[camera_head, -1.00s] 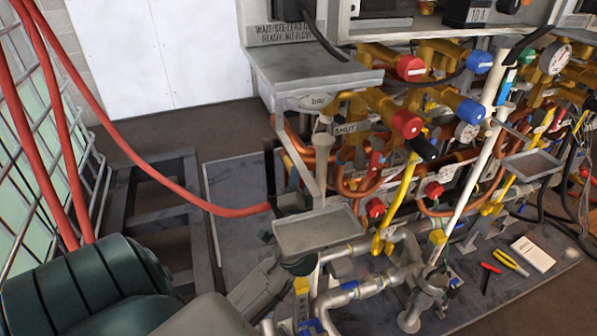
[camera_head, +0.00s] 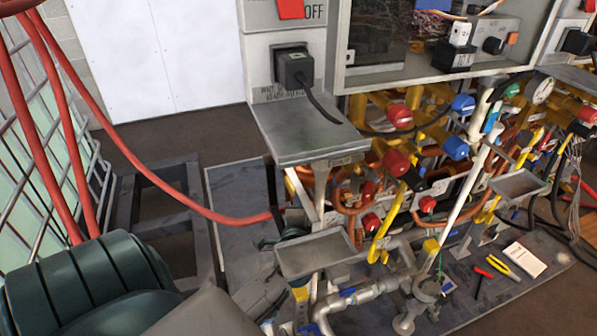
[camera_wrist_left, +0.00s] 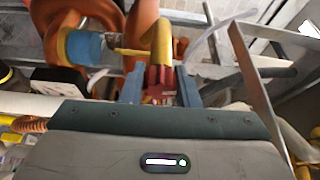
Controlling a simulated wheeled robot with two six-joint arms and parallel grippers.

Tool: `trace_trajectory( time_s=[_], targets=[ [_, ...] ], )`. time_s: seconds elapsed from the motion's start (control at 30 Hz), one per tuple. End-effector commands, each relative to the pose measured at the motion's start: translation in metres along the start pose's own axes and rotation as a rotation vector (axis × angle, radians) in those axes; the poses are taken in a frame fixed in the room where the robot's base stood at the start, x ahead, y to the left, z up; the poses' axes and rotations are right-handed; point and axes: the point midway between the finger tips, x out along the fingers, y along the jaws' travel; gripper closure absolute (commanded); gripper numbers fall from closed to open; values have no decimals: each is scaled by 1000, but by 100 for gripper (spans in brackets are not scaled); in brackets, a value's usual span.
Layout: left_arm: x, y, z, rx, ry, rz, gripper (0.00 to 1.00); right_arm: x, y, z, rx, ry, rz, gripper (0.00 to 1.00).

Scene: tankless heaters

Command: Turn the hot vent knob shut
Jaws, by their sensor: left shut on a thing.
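In the left wrist view, the two blue-grey fingers of my left gripper (camera_wrist_left: 160,90) are on either side of a red part (camera_wrist_left: 156,76), with a yellow piece (camera_wrist_left: 161,45) just beyond it. The gripper is shut on this red part. In the head view, my left arm comes in from the bottom left, its wrist near the small metal tray; the fingertips are not clearly visible there. Several red knobs show on the pipework, among them an upper one (camera_head: 400,117) and a lower one (camera_head: 396,162). Which is the hot vent knob cannot be read.
The small metal tray (camera_head: 315,253) stands beside my wrist, below a larger grey shelf (camera_head: 308,142). Blue knobs (camera_head: 455,148), yellow-handled valves and pipes crowd the right. A red hose (camera_head: 180,195) crosses at left. Pliers (camera_head: 503,267) lie on the base plate.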

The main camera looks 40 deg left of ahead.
Motion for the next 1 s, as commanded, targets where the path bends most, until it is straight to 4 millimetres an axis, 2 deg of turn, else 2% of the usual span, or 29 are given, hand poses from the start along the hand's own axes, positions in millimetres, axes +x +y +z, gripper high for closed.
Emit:
trace_trajectory(
  time_s=[0.2, 0.77, 0.8, 0.83, 1.0],
  targets=[
    [0, -1, 0, 34, 0, 14, 94, -8, 0, 1, 0, -2, 0, 100],
    [0, 0, 0, 46, 0, 19, 94, -9, 0, 2, 0, -3, -1, 100],
    [0, 0, 0, 46, 0, 19, 66, -9, 0, 2, 0, -3, -1, 100],
    [0, 0, 0, 46, 0, 19, 63, -9, 0, 2, 0, -3, -1, 100],
    [0, 0, 0, 46, 0, 19, 63, -9, 0, 2, 0, -3, -1, 100]
  ],
)
